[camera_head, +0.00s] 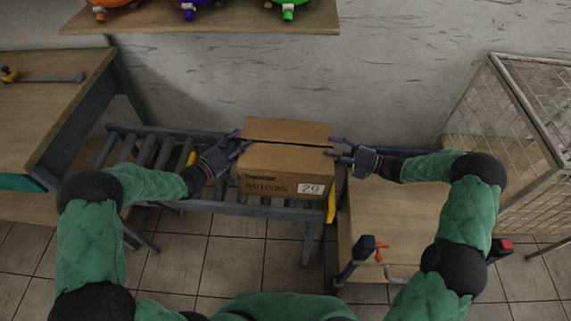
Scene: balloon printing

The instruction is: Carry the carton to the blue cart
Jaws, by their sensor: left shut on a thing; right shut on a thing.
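The carton (284,162) is a brown cardboard box with dark lettering and a white label reading 26 on its near face. It sits at the right end of the roller conveyor in the head view; I cannot tell whether it is lifted off the rollers. My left gripper (238,145) is shut on the carton's left side. My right gripper (338,148) is shut on its right side. The fingertips are partly hard to make out against the box edges.
The roller conveyor (148,152) runs left of the carton. A wooden bench (50,105) stands at the left. A shelf (200,22) with balloon devices hangs above.

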